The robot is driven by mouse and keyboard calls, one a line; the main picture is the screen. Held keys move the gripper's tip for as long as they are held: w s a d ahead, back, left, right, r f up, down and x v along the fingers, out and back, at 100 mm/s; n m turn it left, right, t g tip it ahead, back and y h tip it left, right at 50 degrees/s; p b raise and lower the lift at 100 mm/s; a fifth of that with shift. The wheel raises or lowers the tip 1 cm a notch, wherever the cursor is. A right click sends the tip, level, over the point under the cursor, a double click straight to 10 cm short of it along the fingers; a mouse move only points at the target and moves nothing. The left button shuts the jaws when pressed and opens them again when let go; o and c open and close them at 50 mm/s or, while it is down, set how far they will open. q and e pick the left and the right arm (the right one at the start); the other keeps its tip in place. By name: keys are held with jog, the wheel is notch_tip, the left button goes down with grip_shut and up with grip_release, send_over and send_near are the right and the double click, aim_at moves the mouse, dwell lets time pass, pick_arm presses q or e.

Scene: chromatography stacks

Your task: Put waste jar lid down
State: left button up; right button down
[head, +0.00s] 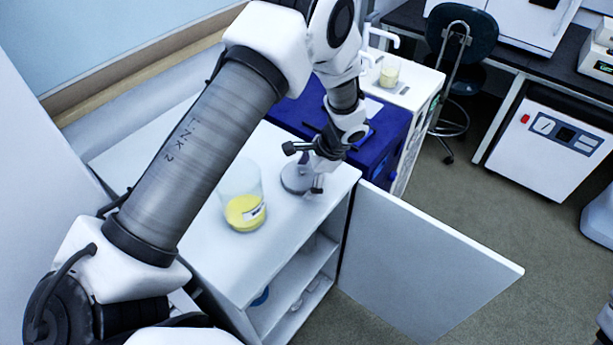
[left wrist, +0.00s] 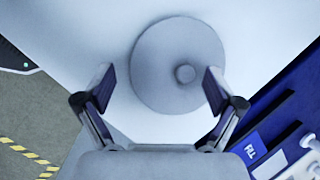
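The grey round lid (head: 296,178) with a small knob lies on the white cabinet top, to the right of the jar. In the left wrist view the lid (left wrist: 160,60) appears flat, with its knob off-centre to the right. My left gripper (head: 312,172) is just over the lid. Its two fingers (left wrist: 160,88) are spread apart and touch neither the knob nor each other. The clear jar (head: 243,208) holds yellow contents, bears a label and stands without a lid on it. My right gripper is not in view.
The white cabinet (head: 290,222) has an open door (head: 420,265) reaching out to the right, with items on its shelves. A blue surface (head: 385,135) lies behind the lid. A beaker with yellowish contents (head: 389,73) stands further back. The cabinet top in front of the lid is clear.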

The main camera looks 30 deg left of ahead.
pick_arm(q)
jog(key=shift+r, duration=0.2)
jog(key=shift+w+d+r, duration=0.15)
jog(key=shift+r, duration=0.05)
jog(key=b+v, duration=0.2)
jog(key=v, duration=0.9)
jog(key=shift+d+r, duration=0.1)
jog(key=shift+d, duration=0.05)
